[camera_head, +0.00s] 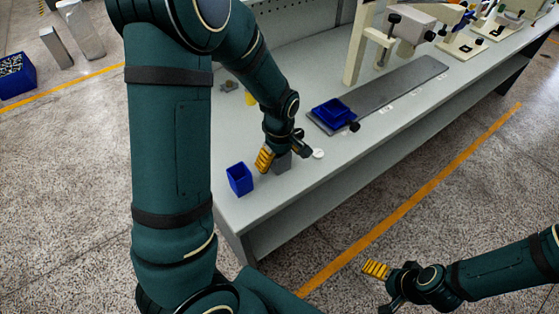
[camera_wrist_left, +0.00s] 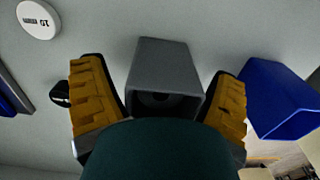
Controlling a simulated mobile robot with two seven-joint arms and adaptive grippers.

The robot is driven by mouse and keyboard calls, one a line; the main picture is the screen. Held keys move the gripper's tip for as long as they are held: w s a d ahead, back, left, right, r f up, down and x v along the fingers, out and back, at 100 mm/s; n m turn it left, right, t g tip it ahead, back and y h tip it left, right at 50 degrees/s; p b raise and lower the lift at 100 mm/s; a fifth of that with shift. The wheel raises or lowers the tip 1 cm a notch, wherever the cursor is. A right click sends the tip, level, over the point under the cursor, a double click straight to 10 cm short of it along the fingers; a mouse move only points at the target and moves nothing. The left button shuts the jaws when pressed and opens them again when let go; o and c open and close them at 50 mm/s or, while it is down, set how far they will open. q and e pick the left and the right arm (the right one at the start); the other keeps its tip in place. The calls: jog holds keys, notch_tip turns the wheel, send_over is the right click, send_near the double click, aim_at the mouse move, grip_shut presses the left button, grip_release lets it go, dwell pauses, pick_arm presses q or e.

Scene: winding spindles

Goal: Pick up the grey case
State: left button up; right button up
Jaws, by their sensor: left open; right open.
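The grey case (camera_wrist_left: 168,75) is a small open-topped box standing on the workbench. In the left wrist view it lies between the two yellow fingers of my left gripper (camera_wrist_left: 160,105), which are open with a gap on either side. In the head view the grey case (camera_head: 283,162) is partly hidden beside my left gripper (camera_head: 275,155). My right gripper (camera_head: 383,284) is open and empty, low in front of the bench and away from the case.
A blue box (camera_head: 239,179) stands close to the case, and also shows in the left wrist view (camera_wrist_left: 277,97). A white round disc (camera_head: 318,153) lies nearby. A blue tray (camera_head: 333,112) sits on a grey plate (camera_head: 415,80). The bench's front edge is near.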

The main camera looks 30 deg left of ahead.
pick_arm(q)
jog(key=c, duration=1.2)
jog(key=shift+c, duration=0.2)
